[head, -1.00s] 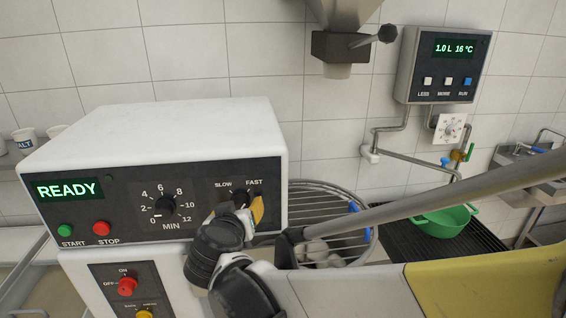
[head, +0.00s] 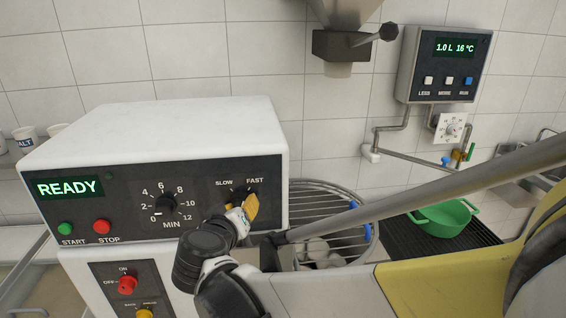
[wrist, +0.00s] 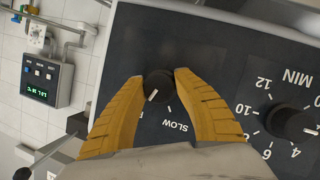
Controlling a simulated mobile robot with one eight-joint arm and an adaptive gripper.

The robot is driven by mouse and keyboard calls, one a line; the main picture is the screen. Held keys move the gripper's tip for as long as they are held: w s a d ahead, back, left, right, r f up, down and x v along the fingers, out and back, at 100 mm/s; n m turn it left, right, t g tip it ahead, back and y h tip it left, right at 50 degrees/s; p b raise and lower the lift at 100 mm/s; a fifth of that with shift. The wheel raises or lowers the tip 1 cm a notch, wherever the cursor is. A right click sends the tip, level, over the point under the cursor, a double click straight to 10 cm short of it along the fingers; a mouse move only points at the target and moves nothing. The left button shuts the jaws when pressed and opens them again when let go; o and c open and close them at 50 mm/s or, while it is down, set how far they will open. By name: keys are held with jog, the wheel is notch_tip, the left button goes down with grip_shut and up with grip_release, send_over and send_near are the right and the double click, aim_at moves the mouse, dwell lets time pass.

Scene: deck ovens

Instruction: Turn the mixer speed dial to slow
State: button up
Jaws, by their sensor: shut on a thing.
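The mixer speed dial (wrist: 158,86) is a small black knob with a white line, between the words SLOW (wrist: 175,125) and FAST (head: 255,180) on the dark panel. My gripper (wrist: 159,84) has yellow ribbed fingers, shut on the dial from both sides in the wrist view. The white line points down and a little left there, away from the SLOW word. In the head view my gripper (head: 250,206) covers most of the dial.
The minute knob (head: 166,204) sits left of the dial, with green START (head: 65,230) and red STOP (head: 102,226) buttons beyond it. A wire bowl guard (head: 325,205) stands right of the panel. A green bowl (head: 440,217) sits further right.

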jog(key=n+t+h+b, duration=0.1)
jog(key=n, duration=0.1)
jog(key=n+h+b, duration=0.1)
jog(key=n, duration=0.1)
jog(key=shift+w+d+n+t, duration=0.1)
jog(key=shift+n+t, duration=0.3)
jog(key=shift+r+n+t+h+b, duration=0.1)
jog(key=shift+n+t+h+b, duration=0.15)
jog(key=shift+n+t+b, duration=0.5)
jog(key=shift+r+n+t+h+b, duration=0.15)
jog(key=shift+n+h+b, duration=0.1)
jog(key=shift+n, duration=0.9)
jog(key=o, duration=1.1)
jog(key=shift+d, duration=0.1)
jog(key=shift+o, duration=0.2)
jog(key=shift+w+f, duration=0.1)
jog(key=s+a, duration=0.2)
jog(key=s, duration=1)
